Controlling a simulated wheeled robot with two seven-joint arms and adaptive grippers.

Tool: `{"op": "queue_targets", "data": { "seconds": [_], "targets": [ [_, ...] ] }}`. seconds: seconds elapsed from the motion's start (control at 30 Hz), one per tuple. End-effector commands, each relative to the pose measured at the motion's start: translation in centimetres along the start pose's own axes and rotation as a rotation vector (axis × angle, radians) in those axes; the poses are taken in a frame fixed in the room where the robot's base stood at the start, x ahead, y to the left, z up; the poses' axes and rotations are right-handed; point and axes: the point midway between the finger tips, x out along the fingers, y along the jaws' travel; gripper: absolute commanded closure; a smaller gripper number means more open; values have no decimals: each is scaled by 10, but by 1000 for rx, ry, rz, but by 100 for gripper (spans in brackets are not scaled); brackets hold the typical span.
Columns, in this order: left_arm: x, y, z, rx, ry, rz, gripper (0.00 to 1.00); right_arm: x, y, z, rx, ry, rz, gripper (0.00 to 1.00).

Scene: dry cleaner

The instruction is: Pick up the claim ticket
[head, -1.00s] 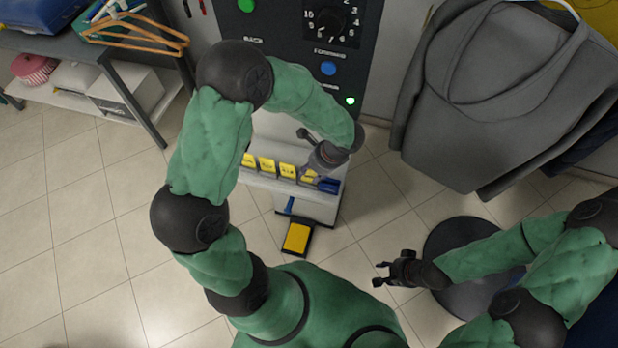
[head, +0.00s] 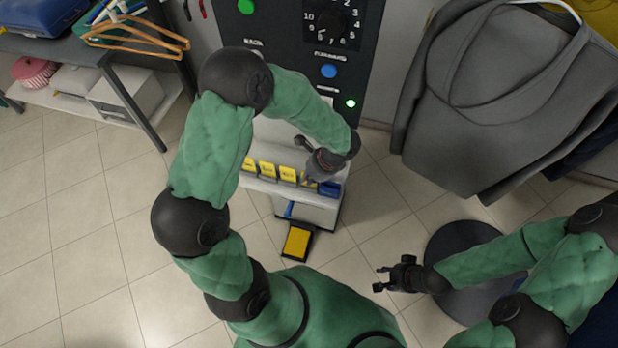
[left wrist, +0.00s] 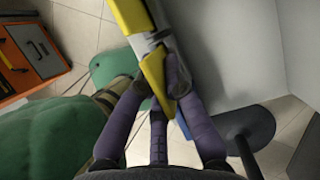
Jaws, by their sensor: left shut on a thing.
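Several yellow claim tickets (head: 267,169) stand in a row on a pale ledge at the front of the machine. My left gripper (head: 309,178) is at the right end of this row, beside a blue item (head: 330,189). In the left wrist view its purple fingers (left wrist: 168,90) are shut on a yellow claim ticket (left wrist: 153,73), which looks tilted and close to the ledge. I cannot tell whether this ticket is clear of its slot. My right gripper (head: 381,279) is open and empty above the floor at the right.
The dark control panel (head: 285,35) with dial and buttons rises behind the ledge. A yellow-topped pedal (head: 297,242) is on the floor below. A grey hooded garment (head: 490,100) hangs at the right. A shelf table (head: 70,45) with hangers stands at the left. The left floor is clear.

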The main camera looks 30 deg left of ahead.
Motion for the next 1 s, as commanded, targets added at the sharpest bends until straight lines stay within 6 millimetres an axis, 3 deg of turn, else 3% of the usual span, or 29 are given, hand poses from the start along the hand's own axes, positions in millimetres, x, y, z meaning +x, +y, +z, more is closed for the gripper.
{"op": "queue_targets", "data": {
  "seconds": [0.33, 0.7, 1.0],
  "targets": [
    [-33, -1, 14, -2, 1, -2, 100, -17, -6, 1, 0, 0, 0, 60],
    [-104, 46, 6, 5, 1, -5, 100, -39, -14, 2, 0, 0, 0, 60],
    [-139, 96, -17, 4, 0, -3, 100, -51, -18, 2, 0, 0, 0, 60]
  ]
}}
